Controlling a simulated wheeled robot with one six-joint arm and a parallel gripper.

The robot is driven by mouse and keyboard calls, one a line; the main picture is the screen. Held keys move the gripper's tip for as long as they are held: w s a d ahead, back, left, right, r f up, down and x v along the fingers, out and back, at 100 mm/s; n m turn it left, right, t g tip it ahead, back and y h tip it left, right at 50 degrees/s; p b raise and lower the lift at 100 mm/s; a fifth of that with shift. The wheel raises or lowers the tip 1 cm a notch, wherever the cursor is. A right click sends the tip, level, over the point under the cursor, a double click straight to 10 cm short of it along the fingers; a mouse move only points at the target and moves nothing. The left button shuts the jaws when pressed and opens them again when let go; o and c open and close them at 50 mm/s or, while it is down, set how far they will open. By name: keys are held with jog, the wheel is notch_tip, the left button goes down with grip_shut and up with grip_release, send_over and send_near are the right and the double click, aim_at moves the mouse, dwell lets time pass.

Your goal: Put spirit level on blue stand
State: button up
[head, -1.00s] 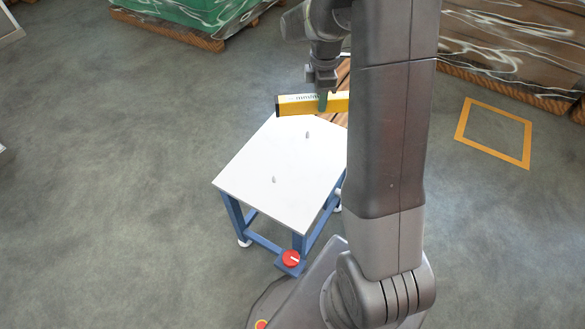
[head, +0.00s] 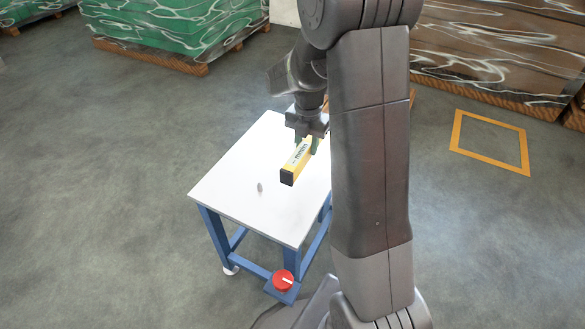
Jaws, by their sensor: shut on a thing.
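The yellow spirit level (head: 297,163) with a dark end cap is in the head view, above the white top of the blue-legged stand (head: 228,182). My gripper (head: 314,142) is shut on the level, with its green fingertips on either side of it. The level points toward the camera and slightly left. Whether it touches the top or hangs just above it I cannot tell. Its far end is hidden behind my gripper and arm. The right part of the stand is hidden by my arm.
A small grey peg (head: 260,187) stands on the white top, left of the level. A red knob (head: 283,280) sits low at the stand's front. Wrapped pallets (head: 170,30) stand at the back. A yellow floor outline (head: 490,142) lies at right. The floor at left is clear.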

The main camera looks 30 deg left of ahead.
aim_at(307, 143)
notch_tip(307, 143, down, 8)
jog(key=shift+r+b, duration=0.2)
jog(key=shift+b, duration=0.75)
jog(key=shift+f, duration=0.15)
jog(key=o, duration=1.1)
notch_tip(307, 143, up, 12)
jog(key=p, duration=0.3)
